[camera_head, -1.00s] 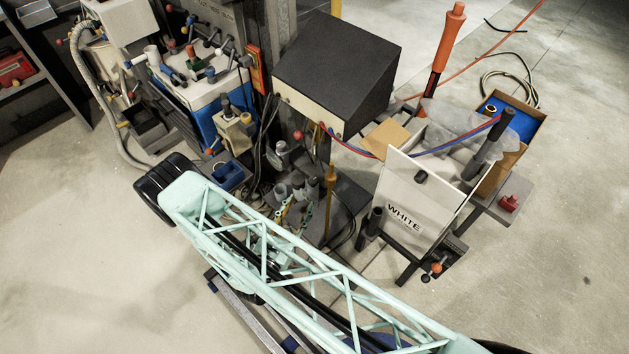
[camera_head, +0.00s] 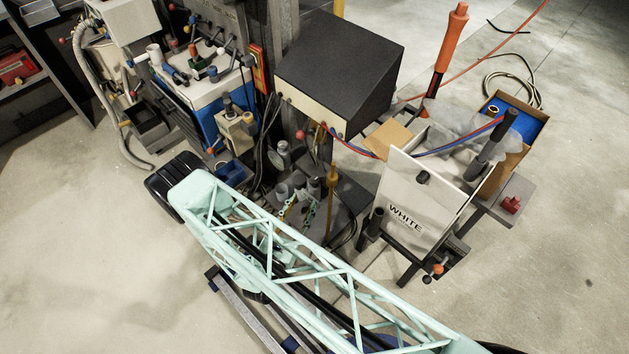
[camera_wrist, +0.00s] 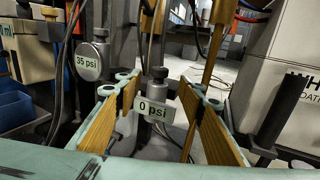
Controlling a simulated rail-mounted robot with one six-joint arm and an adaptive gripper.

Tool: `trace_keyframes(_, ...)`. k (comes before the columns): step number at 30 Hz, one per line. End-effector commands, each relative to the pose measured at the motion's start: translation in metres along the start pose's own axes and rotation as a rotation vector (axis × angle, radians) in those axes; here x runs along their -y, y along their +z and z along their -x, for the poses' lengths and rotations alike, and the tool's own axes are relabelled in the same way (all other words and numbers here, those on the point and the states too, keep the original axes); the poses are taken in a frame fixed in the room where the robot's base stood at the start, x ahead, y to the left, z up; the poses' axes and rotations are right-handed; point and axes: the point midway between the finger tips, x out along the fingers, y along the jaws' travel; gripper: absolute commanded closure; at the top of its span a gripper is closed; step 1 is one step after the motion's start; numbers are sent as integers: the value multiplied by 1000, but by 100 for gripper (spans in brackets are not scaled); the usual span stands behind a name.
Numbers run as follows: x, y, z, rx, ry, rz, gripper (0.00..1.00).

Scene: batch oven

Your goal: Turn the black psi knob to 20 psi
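In the wrist view, a small black-topped knob (camera_wrist: 158,73) on a grey cylinder stands upright, with a "0 psi" label (camera_wrist: 154,108) in front of it. A second black-topped fitting (camera_wrist: 101,34) stands left of it, by a round grey gauge marked "35 psi" (camera_wrist: 88,62). My gripper (camera_wrist: 157,88) is open, its wood-coloured pads on either side of the 0 psi knob with visible gaps. I see no contact. In the head view, my gripper (camera_head: 298,212) is small, low among grey cylinders, partly behind my arm; the knob there is too small to single out.
A white panel marked "WHITE" (camera_head: 404,200) stands close to the right, with a dark post (camera_wrist: 277,108) near my right finger. Hoses and a yellow-brown rod (camera_head: 331,195) rise beside the gripper. A black-topped box (camera_head: 338,65) overhangs behind. Blue bins (camera_wrist: 14,105) stand left.

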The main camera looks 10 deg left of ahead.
Motion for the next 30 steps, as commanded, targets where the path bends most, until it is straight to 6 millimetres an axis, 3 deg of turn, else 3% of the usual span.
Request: trace_keyframes(30,1,0,-93,1,-2,-2,64)
